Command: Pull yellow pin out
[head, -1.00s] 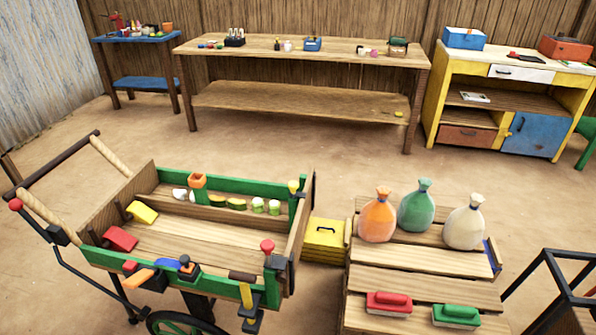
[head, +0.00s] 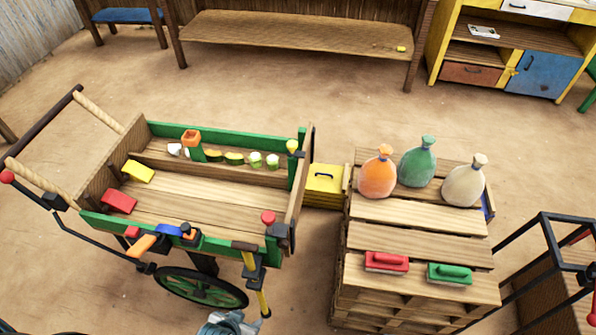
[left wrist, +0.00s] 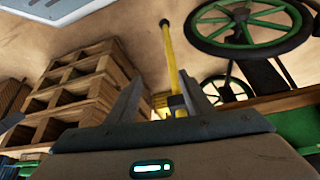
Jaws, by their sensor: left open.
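The yellow-topped pin (head: 292,146) stands upright at the far right corner of the cart's green side rail, by the end board. A red-topped pin (head: 268,217) stands at the near right corner. My left gripper (head: 228,322) shows only in part at the bottom edge, below the cart and well away from the yellow pin. In the left wrist view my left gripper (left wrist: 162,88) is open. A yellow bar (left wrist: 169,48) under the cart appears between its fingers, and I cannot tell how far beyond them it is. My right gripper is out of view.
The wooden cart (head: 190,205) has a green-spoked wheel (head: 200,288) and a yellow prop leg (head: 262,300) on its near side. A yellow box (head: 325,180) and a pallet stack (head: 410,245) with bags and brushes stand to its right. A dark metal frame (head: 545,225) is at the far right.

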